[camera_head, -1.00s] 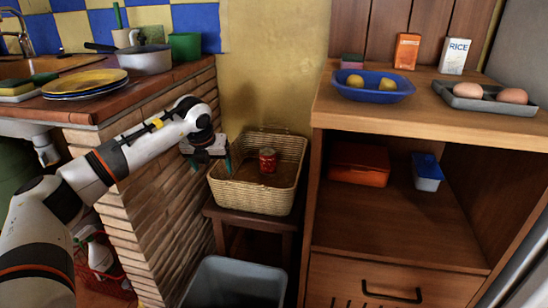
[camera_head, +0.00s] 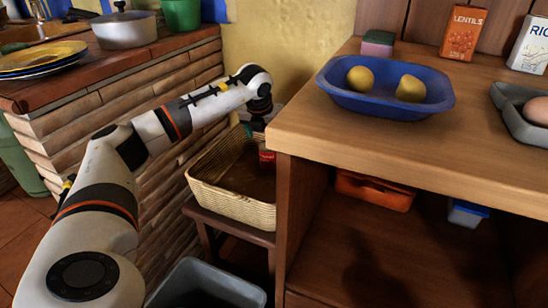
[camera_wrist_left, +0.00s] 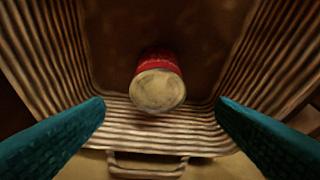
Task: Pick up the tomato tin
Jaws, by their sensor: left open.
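The tomato tin (camera_head: 266,157) is a small red can standing in the wicker basket (camera_head: 232,207), close to the basket's back right side. In the left wrist view the tin (camera_wrist_left: 158,80) shows its pale round end and red side, between the two teal fingers but farther off than their tips. My left gripper (camera_wrist_left: 160,112) is open and empty, over the basket. In the head view the left gripper (camera_head: 258,125) is mostly hidden behind my wrist and the counter's edge. My right gripper is not in view.
The basket sits on a dark wooden stool (camera_head: 230,230) between a brick counter (camera_head: 170,90) and a wooden shelf unit (camera_head: 300,140). A blue dish (camera_head: 385,98) with two yellow fruits stands on the unit. A grey bin (camera_head: 205,285) is below.

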